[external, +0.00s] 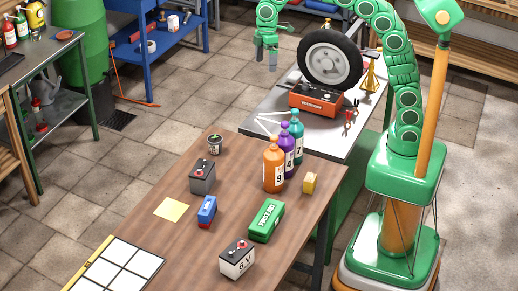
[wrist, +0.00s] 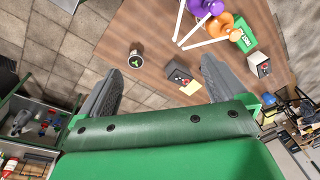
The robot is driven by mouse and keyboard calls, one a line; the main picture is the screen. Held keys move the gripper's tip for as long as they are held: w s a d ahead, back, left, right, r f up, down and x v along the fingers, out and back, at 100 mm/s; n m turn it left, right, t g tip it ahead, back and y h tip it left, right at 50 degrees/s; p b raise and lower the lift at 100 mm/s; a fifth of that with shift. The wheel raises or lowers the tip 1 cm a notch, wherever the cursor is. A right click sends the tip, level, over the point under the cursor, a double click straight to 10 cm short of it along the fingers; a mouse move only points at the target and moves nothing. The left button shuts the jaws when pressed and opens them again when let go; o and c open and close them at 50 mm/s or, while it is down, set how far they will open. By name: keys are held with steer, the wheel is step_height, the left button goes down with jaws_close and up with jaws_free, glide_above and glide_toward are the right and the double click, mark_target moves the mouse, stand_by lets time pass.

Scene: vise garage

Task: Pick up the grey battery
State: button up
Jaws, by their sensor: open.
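The grey battery (external: 202,176) stands upright on the wooden table, dark on top with red on its terminals. It also shows in the wrist view (wrist: 182,77), between my fingers as seen from above and nearer the right one. My gripper (external: 266,60) hangs in the air at the top of the external view, well away from the battery. In the wrist view my gripper (wrist: 162,68) has its two grey fingers wide apart with nothing held between them.
A dark cup (external: 215,143), yellow note (external: 171,209), blue box (external: 207,211), green first aid case (external: 266,220) and white 6V battery (external: 237,258) surround it. Tall bottles (external: 274,167) stand to the right. A wheel (external: 330,58) and red toolbox (external: 316,99) occupy the bench behind.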

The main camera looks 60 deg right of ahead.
steer(key=w+a+f+n, duration=0.1)
steer(key=w+a+n, duration=0.1)
steer(key=w+a, duration=0.3)
steer(key=w+a+f+n, duration=0.1)
steer(key=w+a+n, duration=0.1)
steer(key=a, duration=0.5)
steer(key=n+y, duration=0.2)
steer(key=n, duration=0.3)
glide_above(202, 168)
steer(key=d, duration=0.1)
step_height(202, 168, down, 6)
steer(key=f, duration=2.1)
steer(key=shift+s+d, duration=0.15)
steer(key=shift+s, duration=0.2)
steer(key=shift+x, duration=1.25)
steer(key=shift+w+x, duration=0.2)
steer(key=shift+x, duration=1.05)
steer(key=shift+w+x, duration=0.25)
steer(key=shift+x, duration=1)
steer(key=shift+d, duration=0.1)
jaws_close()
